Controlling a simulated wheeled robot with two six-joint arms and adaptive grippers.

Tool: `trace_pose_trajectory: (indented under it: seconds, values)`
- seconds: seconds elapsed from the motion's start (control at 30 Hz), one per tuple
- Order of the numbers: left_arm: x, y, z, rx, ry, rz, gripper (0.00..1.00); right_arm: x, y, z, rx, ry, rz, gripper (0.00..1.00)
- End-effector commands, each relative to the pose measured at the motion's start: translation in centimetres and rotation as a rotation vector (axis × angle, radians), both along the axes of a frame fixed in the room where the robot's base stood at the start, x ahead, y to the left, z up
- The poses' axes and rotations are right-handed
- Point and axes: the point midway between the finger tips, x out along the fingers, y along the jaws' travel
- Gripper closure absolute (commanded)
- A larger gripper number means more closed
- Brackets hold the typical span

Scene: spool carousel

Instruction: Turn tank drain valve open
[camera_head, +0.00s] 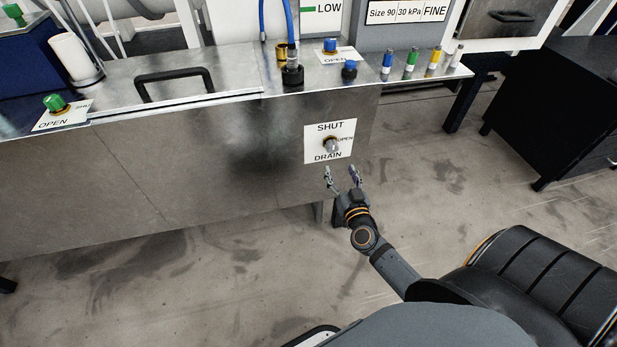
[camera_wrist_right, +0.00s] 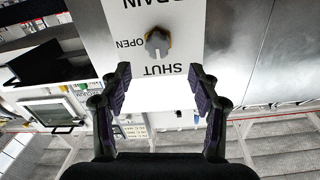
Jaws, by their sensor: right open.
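The drain valve knob (camera_head: 331,145) is a small grey knob with a brass-coloured base. It sits on a white plate (camera_head: 313,154) lettered SHUT, OPEN and DRAIN on the front of the metal tank (camera_head: 215,155). In the right wrist view the knob (camera_wrist_right: 157,42) lies ahead, between the finger lines, with its plate upside down. My right gripper (camera_head: 341,176) is open and empty, just below and in front of the plate, apart from the knob. Its two fingers (camera_wrist_right: 160,88) are spread wide in the wrist view. My left gripper is out of view.
A black cabinet (camera_head: 560,110) stands at the right. The floor before the tank is clear.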

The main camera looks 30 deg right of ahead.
Motion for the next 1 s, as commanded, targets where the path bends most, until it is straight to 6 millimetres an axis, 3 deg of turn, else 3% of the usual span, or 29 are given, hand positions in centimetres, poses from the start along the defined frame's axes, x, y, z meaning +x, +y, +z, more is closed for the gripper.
trace_pose_trajectory:
  seconds: [0.23,0.5,0.7,1.0]
  values:
    - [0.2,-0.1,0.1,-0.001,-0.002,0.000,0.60,1.0,-0.3,0.4,0.002,-0.009,-0.002,0.38]
    - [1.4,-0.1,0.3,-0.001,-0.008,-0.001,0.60,6.4,-1.7,0.3,0.004,-0.009,-0.002,0.38]
    - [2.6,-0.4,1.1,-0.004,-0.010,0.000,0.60,9.4,-2.5,0.3,0.003,-0.007,-0.001,0.38]
    - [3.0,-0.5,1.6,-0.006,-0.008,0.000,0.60,10.2,-2.7,0.4,0.003,-0.005,0.000,0.38]
